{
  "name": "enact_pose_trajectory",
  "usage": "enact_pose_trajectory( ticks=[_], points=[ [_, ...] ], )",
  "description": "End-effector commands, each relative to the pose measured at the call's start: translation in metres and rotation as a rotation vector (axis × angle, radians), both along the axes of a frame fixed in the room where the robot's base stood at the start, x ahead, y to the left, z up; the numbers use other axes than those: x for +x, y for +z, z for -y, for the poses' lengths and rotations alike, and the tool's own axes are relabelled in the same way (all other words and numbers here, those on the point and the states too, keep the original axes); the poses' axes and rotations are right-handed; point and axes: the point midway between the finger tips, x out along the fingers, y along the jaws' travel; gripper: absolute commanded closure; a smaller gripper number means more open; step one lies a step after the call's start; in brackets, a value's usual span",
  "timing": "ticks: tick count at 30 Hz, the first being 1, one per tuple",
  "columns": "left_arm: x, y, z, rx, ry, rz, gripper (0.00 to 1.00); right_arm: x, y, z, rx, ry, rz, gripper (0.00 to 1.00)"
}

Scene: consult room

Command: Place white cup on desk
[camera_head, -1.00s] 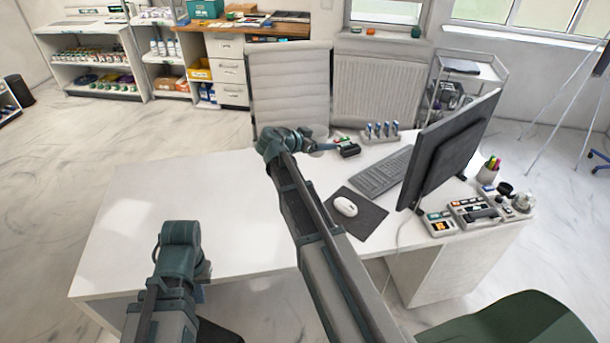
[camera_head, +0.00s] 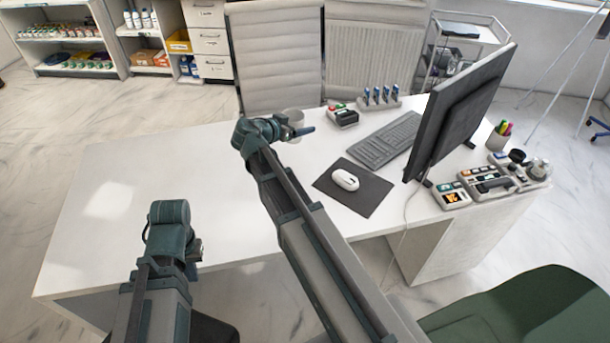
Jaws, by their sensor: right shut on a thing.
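The white cup (camera_head: 295,119) is at the far side of the desk (camera_head: 115,190), partly hidden behind my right gripper. My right gripper (camera_head: 302,132) is shut on the cup. The cup looks upright. I cannot tell whether its base touches the desk top. My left gripper (camera_head: 193,256) hangs low over the front left of the desk, apart from the cup. Its fingers are mostly hidden behind its own wrist.
A small black-and-grey device (camera_head: 343,117) and a rack with blue items (camera_head: 379,98) stand right of the cup. A keyboard (camera_head: 387,140), mouse (camera_head: 345,180) and monitor (camera_head: 463,108) fill the right side. The desk's left half is clear. A chair (camera_head: 277,60) stands behind.

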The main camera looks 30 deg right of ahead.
Motion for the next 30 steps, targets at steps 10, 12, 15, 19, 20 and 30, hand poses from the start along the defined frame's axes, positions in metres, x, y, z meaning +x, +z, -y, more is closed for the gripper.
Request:
enact_pose_trajectory(
  ticks=[10,12,15,19,20,30],
  points=[
    [0.0,-0.099,0.0,0.0,0.0,0.0,1.0,-0.031,-0.096,-0.038,-0.014,0.088,-0.002,0.94],
    [0.0,-0.115,0.0,0.0,0.0,0.0,1.0,-0.036,-0.112,-0.044,-0.017,0.105,-0.002,0.94],
    [0.0,-0.134,0.0,0.0,0.0,0.0,1.0,-0.043,-0.131,-0.053,-0.021,0.128,-0.003,0.94],
    [0.0,-0.154,0.0,0.0,0.0,0.0,1.0,-0.051,-0.15,-0.061,-0.025,0.15,-0.003,0.94],
    [0.0,-0.158,0.0,0.0,0.0,0.0,1.0,-0.052,-0.153,-0.063,-0.025,0.153,-0.004,0.94],
    [0.0,-0.171,0.0,0.0,0.0,0.0,1.0,-0.058,-0.167,-0.071,-0.03,0.175,-0.004,0.94]
  ],
)
